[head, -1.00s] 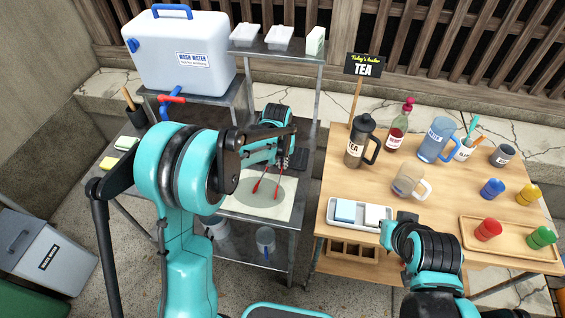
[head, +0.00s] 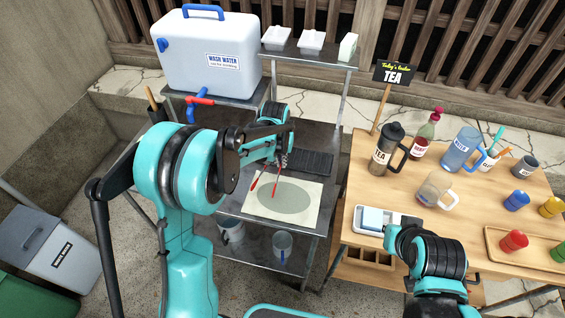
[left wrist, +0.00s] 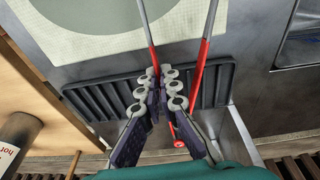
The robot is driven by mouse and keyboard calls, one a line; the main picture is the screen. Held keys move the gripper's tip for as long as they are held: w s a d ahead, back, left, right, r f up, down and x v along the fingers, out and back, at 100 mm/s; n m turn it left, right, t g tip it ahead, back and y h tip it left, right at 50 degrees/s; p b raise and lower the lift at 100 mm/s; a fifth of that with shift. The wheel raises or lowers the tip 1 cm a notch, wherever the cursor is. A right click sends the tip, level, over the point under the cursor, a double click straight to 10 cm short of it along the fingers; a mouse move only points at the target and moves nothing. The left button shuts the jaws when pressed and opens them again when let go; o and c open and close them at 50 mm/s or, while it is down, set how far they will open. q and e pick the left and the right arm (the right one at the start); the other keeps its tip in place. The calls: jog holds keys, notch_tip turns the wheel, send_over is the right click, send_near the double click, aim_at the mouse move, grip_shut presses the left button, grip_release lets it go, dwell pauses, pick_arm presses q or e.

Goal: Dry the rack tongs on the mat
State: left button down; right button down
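The tongs, metal arms with long red parts (head: 253,182), hang from my left gripper (head: 283,160) over the left part of the mat (head: 310,217). The mat is pale with a grey oval in its middle. In the left wrist view the fingers (left wrist: 163,80) are closed around one red arm of the tongs (left wrist: 152,58); the other arm runs past on the right. Whether the tongs touch the mat is unclear. The black ribbed rack (head: 318,162) lies behind the mat and shows beneath the fingers (left wrist: 90,98). My right gripper (head: 398,232) is by the white tray, its fingers mostly hidden.
A wash water tank (head: 195,75) stands at the back left. A metal shelf (head: 335,62) with white boxes rises behind the rack. The wooden table (head: 375,190) at right holds a tea jug (head: 383,155), a blue pitcher (head: 460,152), a clear mug and a white tray (head: 366,230).

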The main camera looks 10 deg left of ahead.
pick_arm(q)
notch_tip(320, 180, up, 3)
jog(key=shift+d+f, duration=0.1)
jog(key=shift+s+d+r+p, duration=0.1)
jog(key=shift+d+r+p, duration=0.1)
jog(key=shift+r+p, duration=0.25)
notch_tip(320, 180, up, 4)
jog(key=p, duration=0.3)
jog(key=shift+a+r, duration=0.1)
jog(key=shift+r, duration=0.05)
